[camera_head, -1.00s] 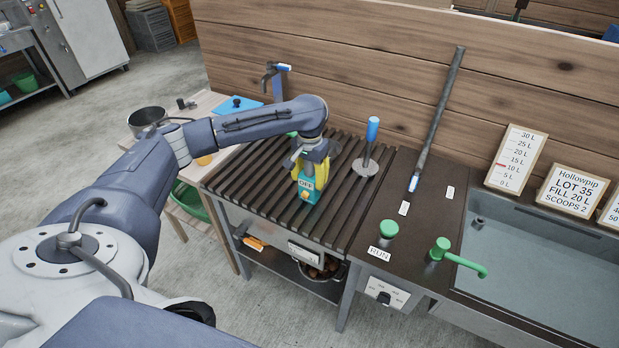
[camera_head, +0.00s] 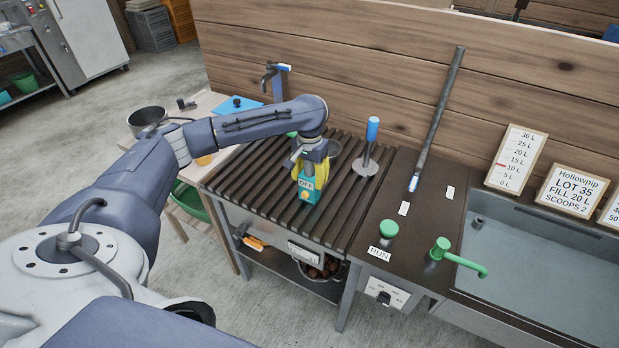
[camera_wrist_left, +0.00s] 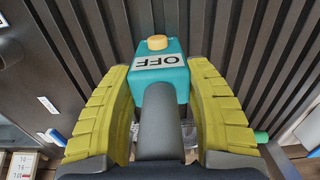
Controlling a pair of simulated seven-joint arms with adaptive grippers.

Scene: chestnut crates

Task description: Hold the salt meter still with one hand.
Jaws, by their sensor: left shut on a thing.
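The salt meter (camera_head: 306,193) is a teal box with an "OFF" label and a yellow button, standing on the slatted rack. In the left wrist view the salt meter (camera_wrist_left: 165,70) sits between the yellow fingers, with a dark grey rounded part running toward the camera. My left gripper (camera_head: 312,172) comes down from above and is shut on the salt meter. It also shows in the left wrist view (camera_wrist_left: 165,115), one finger on each side. The meter's lower part is hidden. My right gripper is not in view.
The dark slatted rack (camera_head: 245,180) has bare room left of the meter. Further right are a green knob (camera_head: 389,229), a green tap (camera_head: 440,246) and a water-filled sink (camera_head: 540,270). A wooden wall (camera_head: 400,60) rises behind.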

